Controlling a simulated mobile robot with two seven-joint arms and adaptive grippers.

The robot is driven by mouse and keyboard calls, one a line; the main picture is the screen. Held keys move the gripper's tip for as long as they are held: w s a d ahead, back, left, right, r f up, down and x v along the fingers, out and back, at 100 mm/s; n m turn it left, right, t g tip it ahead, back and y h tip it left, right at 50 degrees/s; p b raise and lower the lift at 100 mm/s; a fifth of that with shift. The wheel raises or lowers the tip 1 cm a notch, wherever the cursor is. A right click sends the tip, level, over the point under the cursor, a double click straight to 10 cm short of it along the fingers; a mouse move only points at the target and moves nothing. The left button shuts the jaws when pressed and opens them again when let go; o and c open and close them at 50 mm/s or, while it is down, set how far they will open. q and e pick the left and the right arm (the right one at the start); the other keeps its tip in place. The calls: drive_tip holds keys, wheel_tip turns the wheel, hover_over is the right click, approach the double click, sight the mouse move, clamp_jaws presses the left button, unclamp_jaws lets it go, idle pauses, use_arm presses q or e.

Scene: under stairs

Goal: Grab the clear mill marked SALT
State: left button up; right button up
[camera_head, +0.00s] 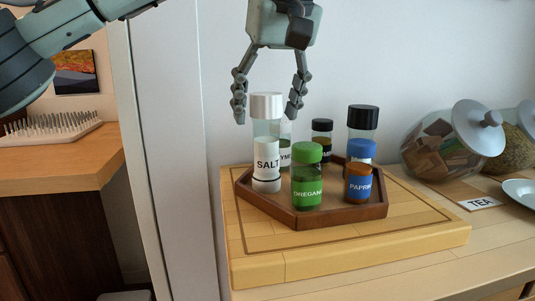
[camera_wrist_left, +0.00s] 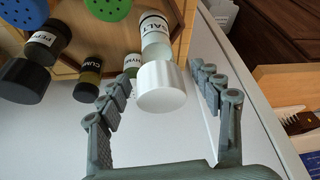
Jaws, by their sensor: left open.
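The clear salt mill (camera_head: 266,145) has a white cap and a white label reading SALT. It stands upright at the left of a wooden hexagonal tray (camera_head: 345,215). My left gripper (camera_head: 267,108) is open, with its fingers pointing down on either side of the mill's cap. In the left wrist view the mill's white cap (camera_wrist_left: 161,85) shows between the two open fingers (camera_wrist_left: 162,95), apart from both. My right gripper is in neither view.
The tray also holds a green oregano jar (camera_head: 306,175), an orange paprika jar (camera_head: 358,183), a black-capped jar (camera_head: 362,135) and others close behind. It sits on a wooden board (camera_head: 440,235). Glass jars (camera_head: 455,145) stand right. A white post (camera_head: 165,150) rises left.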

sight(263, 132)
use_arm(q)
drive_tip(key=x, duration=0.5)
drive_tip(key=shift+w+f, duration=0.1)
drive_tip(key=shift+f, duration=0.1)
drive_tip(key=shift+c, duration=0.2)
drive_tip(key=c, duration=1.4)
drive_tip(key=shift+r, duration=0.1)
